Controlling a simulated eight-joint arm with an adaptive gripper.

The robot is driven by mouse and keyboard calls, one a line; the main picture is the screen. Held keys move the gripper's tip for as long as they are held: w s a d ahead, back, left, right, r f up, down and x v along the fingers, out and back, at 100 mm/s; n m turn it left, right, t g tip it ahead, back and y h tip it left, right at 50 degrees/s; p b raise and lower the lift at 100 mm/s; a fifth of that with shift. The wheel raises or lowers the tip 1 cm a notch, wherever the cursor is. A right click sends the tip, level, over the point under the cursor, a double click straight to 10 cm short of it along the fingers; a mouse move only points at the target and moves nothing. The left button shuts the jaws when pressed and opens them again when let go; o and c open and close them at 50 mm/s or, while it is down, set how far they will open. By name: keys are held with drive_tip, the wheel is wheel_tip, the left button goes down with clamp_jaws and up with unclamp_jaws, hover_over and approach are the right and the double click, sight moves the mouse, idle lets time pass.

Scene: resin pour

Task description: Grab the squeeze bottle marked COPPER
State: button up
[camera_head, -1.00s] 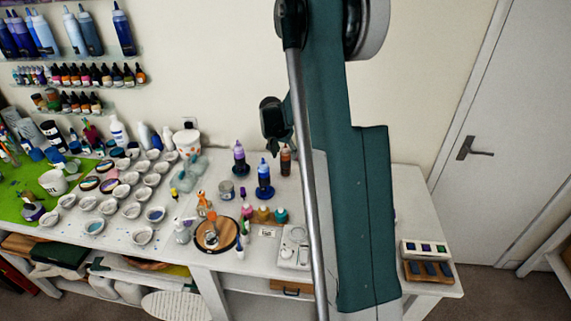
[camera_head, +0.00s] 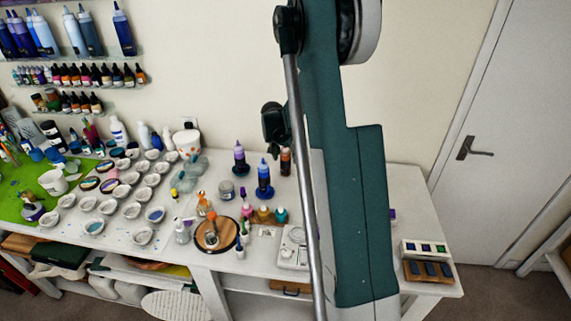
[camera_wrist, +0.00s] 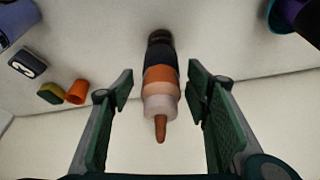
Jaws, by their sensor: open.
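A squeeze bottle with a copper-brown tip (camera_wrist: 160,128), a pale collar and a dark band stands in the wrist view, between the two fingers of my gripper (camera_wrist: 160,90). There is a visible gap on each side, and neither finger appears to touch it. My gripper is open. In the head view, a dark bottle with a copper-coloured body (camera_head: 285,162) stands near the wall beside my arm, apparently the same one. The lettering COPPER cannot be read in either view.
In the head view, a blue bottle (camera_head: 264,178) and a purple bottle (camera_head: 239,157) stand just left of it. An orange cup (camera_wrist: 77,92) and a dark block with a white digit (camera_wrist: 28,63) lie left in the wrist view.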

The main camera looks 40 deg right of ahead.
sight(287, 161)
drive_tip(key=shift+x, duration=2.6)
drive_tip(key=shift+w, duration=0.1)
drive_tip(key=shift+c, duration=0.4)
drive_tip(key=c, duration=1)
